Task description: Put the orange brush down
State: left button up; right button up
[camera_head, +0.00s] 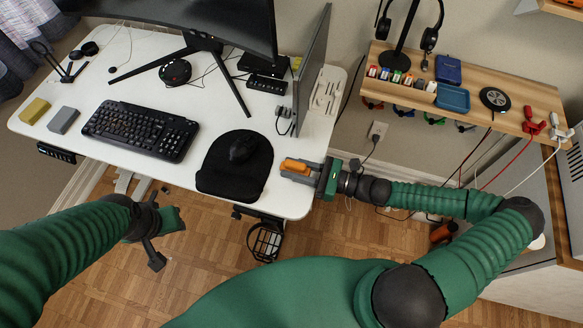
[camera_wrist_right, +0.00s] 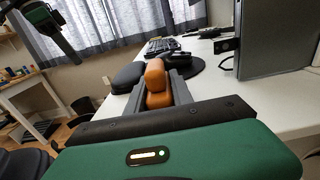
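The orange brush (camera_head: 293,165) is at the right front edge of the white desk (camera_head: 175,185). My right gripper (camera_head: 290,169) reaches in from the right with its grey fingers on either side of the brush. In the right wrist view the orange brush (camera_wrist_right: 156,78) sits between the two fingers, which appear closed on it. Whether the brush touches the desk top is hard to tell.
A black mouse pad (camera_head: 210,177) with a mouse (camera_head: 243,149) lies just left of the brush. A keyboard (camera_head: 140,129), yellow block (camera_head: 34,111) and grey block (camera_head: 63,120) are further left. A monitor (camera_head: 190,20) and upright grey panel (camera_head: 312,65) stand behind. A wooden shelf (camera_head: 465,100) is at right.

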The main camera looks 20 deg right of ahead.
jog(key=shift+o, duration=1.2)
jog(key=shift+w+d+f, duration=0.1)
jog(key=shift+d, duration=0.3)
jog(key=shift+o, duration=1.1)
jog(key=shift+w+d, duration=0.1)
jog(key=shift+d, duration=0.05)
jog(key=shift+a, duration=0.6)
jog(key=shift+s+r, duration=0.2)
pick_arm(q)
jog(key=shift+w+d+r+p, duration=0.15)
jog(key=shift+d+r+p, duration=0.05)
jog(key=shift+r+p, duration=0.1)
pick_arm(e)
jog(key=v, duration=1.2)
pick_arm(q)
jog(key=shift+d, duration=0.25)
pick_arm(e)
jog(key=shift+w+d, duration=0.1)
jog(key=shift+d, duration=0.05)
pick_arm(q)
jog(key=shift+f, duration=0.1)
pick_arm(e)
jog(key=shift+d+f, duration=0.1)
